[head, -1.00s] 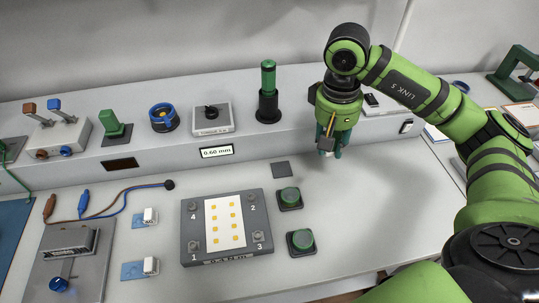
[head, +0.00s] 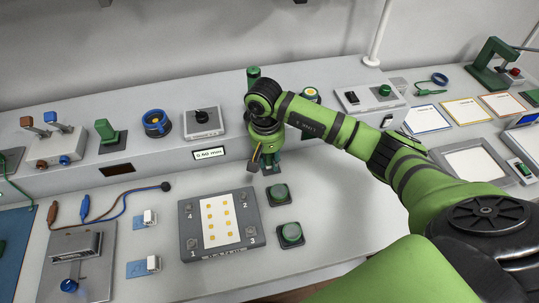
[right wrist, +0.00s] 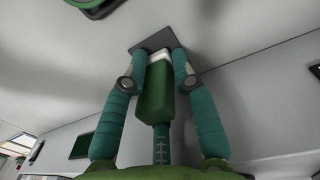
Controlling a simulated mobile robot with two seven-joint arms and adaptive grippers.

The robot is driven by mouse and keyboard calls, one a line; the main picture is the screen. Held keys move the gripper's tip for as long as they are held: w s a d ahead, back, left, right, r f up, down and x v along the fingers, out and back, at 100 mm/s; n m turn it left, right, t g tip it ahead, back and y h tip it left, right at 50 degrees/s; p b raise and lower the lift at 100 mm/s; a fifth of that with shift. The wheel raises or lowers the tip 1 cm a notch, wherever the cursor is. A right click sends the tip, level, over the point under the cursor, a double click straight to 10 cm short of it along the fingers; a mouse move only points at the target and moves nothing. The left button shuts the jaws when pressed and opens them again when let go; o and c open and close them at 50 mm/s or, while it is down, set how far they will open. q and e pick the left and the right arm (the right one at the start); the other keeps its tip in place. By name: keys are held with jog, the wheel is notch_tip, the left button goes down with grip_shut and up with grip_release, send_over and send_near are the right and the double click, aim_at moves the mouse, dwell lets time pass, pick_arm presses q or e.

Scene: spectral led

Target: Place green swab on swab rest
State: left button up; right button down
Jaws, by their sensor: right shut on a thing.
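The green swab (right wrist: 155,92), a green block with a white end, is between the two teal fingers of my right gripper (right wrist: 158,68) in the right wrist view. The gripper is shut on it. A dark square pad, which looks like the swab rest (right wrist: 150,43), lies just beyond the white end. I cannot tell whether the swab touches it. In the head view my right gripper (head: 271,167) points down over the pad's place, behind the marked board, and mostly hides pad and swab. My left gripper is not in view.
The grey board (head: 187,222) with a white sheet is close to the gripper. A raised ledge (head: 75,180) runs behind. The bench right of the green pieces is clear.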

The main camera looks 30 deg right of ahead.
jog(key=shift+f, duration=0.1)
jog(key=shift+f+b, duration=0.2)
jog(key=shift+b, duration=0.15)
jog(key=c, duration=1.3)
grip_release()
jog(key=shift+r, duration=0.1)
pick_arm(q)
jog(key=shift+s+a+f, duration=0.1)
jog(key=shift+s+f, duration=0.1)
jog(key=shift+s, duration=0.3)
pick_arm(e)
jog(key=shift+r+p, duration=0.15)
jog(key=shift+p, duration=0.15)
jog(key=shift+w+r, duration=0.1)
jog(key=shift+r, duration=0.15)
jog(key=r+b, duration=0.1)
jog(key=r, duration=0.2)
jog(key=r+b, duration=0.1)
jog(key=r, duration=0.3)
jog(key=r+b, duration=0.1)
jog(key=r, duration=0.2)
jog(key=shift+w+a+r, duration=0.1)
jog(key=shift+a+r, duration=0.2)
jog(key=shift+r, duration=0.1)
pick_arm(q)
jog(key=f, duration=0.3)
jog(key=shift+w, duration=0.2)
pick_arm(e)
jog(key=shift+r, duration=0.35)
